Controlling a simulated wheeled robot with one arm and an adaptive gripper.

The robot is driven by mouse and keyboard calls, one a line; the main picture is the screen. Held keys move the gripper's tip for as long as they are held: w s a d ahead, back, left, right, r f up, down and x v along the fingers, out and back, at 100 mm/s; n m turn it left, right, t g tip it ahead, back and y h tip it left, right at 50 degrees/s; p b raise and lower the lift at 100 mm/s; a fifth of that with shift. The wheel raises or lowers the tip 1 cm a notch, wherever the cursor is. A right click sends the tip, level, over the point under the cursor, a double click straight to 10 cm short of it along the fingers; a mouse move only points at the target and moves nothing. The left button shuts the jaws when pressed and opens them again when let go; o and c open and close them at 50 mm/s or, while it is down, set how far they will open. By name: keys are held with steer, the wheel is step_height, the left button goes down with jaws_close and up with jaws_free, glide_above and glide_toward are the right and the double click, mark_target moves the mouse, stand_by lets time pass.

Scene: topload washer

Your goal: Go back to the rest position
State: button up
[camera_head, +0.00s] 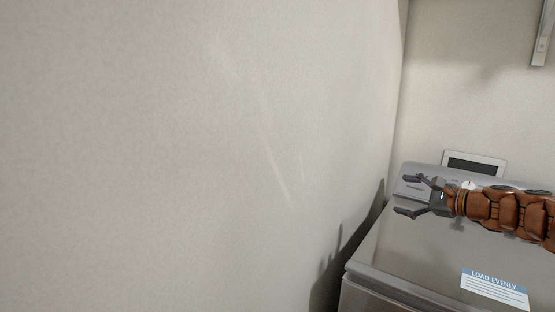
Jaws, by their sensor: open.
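The top-load washer (375,275) stands at the lower right, against the back wall and near the left wall. Its top looks closed, and a "LOAD EVENLY" label (494,288) lies on it. My gripper (406,195) is over the rear left part of the washer, in front of its control panel (425,172). It points left, its two dark fingers are spread apart, and nothing is between them. My orange-brown arm comes in from the right edge and hides part of the panel. I cannot tell whether the gripper touches the washer.
A large plain wall (190,150) fills the left and middle of the view, close to the washer's left side. A framed dark panel (474,164) is on the back wall behind the washer. A metal bracket (542,35) hangs at the upper right.

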steer(key=s+a+f+n+g+y+p, duration=0.1)
steer(key=s+a+n+g, duration=0.4)
steer(key=a, duration=0.7)
steer(key=s+a+n+g, duration=0.2)
steer(key=s+a+n, duration=0.3)
steer(key=a, duration=0.6)
steer(key=s+f+n+g+h, duration=0.2)
steer(key=s+f, duration=0.1)
steer(key=s, duration=0.6)
steer(key=s+a+f+n+g+h+p, duration=0.1)
steer(key=s+f+n+g+h, duration=0.1)
steer(key=s, duration=0.8)
steer(key=s+a+f+n+g+h, duration=0.1)
steer(key=s+f+n+g+h, duration=0.1)
steer(key=s+f, duration=0.4)
steer(key=s+n+h, duration=0.1)
steer(key=s, duration=0.2)
steer(key=shift+s+n+g+h+p, duration=0.25)
steer(key=shift+n+g+h+p, duration=0.05)
steer(key=shift+n, duration=0.1)
steer(key=s+d, duration=0.1)
steer(key=s, duration=0.1)
steer(key=s+d+f+h, duration=0.1)
steer(key=d, duration=0.1)
steer(key=s+d+n+h, duration=0.1)
steer(key=s+d, duration=0.1)
steer(key=shift+s+f+g, duration=0.3)
steer(key=shift+s+f, duration=0.05)
steer(key=shift+f, duration=0.05)
